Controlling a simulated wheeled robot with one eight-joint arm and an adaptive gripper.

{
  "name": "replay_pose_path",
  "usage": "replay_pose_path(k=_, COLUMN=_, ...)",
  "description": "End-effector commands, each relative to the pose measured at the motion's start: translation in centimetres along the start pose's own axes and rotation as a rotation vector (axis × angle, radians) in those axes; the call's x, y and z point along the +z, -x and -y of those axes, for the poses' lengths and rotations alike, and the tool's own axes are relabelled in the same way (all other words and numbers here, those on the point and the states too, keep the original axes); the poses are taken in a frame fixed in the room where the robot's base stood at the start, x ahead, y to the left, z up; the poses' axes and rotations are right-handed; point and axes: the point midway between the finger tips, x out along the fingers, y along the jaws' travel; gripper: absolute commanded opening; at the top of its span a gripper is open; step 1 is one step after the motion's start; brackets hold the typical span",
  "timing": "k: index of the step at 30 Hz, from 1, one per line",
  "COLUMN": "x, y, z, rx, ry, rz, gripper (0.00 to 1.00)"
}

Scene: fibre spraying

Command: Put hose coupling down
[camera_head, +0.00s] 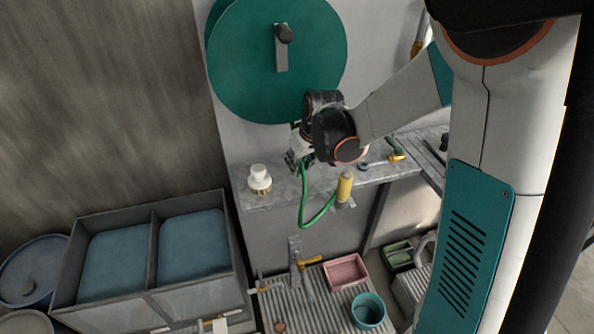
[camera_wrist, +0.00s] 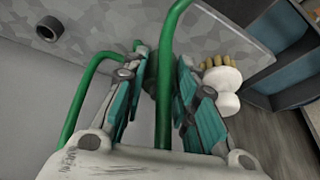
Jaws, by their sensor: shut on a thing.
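My gripper (camera_head: 296,163) is over the grey speckled ledge, below the large teal reel. In the wrist view its teal-padded fingers (camera_wrist: 160,80) are closed in around the end of a green hose. The hose coupling at that end is mostly hidden between the fingers; I cannot make out its shape. The green hose (camera_head: 304,210) hangs from the gripper in a loop past the ledge's front edge and rises to a yellow cylinder (camera_head: 345,187). In the wrist view the hose (camera_wrist: 166,60) passes between the fingers and also arches at the left.
A white fitting with a brass base (camera_head: 260,178) stands left of my gripper on the ledge (camera_head: 285,192). A blue-and-yellow tool (camera_head: 382,161) lies at the right. Below are a two-part bin (camera_head: 153,250), a pink tray (camera_head: 346,270) and a teal cup (camera_head: 368,311).

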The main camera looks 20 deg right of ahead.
Motion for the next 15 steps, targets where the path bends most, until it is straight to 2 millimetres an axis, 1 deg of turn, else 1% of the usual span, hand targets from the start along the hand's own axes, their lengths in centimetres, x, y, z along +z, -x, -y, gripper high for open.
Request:
replay_pose_path(k=4, x=-1.3, y=-0.7, z=0.1, rx=-0.001, ry=0.0, rz=0.0, gripper=0.02)
replay_pose_path(k=6, x=-0.5, y=-2.0, z=0.0, rx=0.0, ry=0.0, rz=0.0, gripper=0.02)
replay_pose_path(k=9, x=0.1, y=-3.4, z=0.0, rx=0.0, ry=0.0, rz=0.0, gripper=0.02)
replay_pose_path(k=11, x=0.3, y=-3.8, z=0.0, rx=0.0, ry=0.0, rz=0.0, gripper=0.02)
replay_pose_path(k=15, x=0.3, y=-3.7, z=0.0, rx=0.0, ry=0.0, rz=0.0, gripper=0.02)
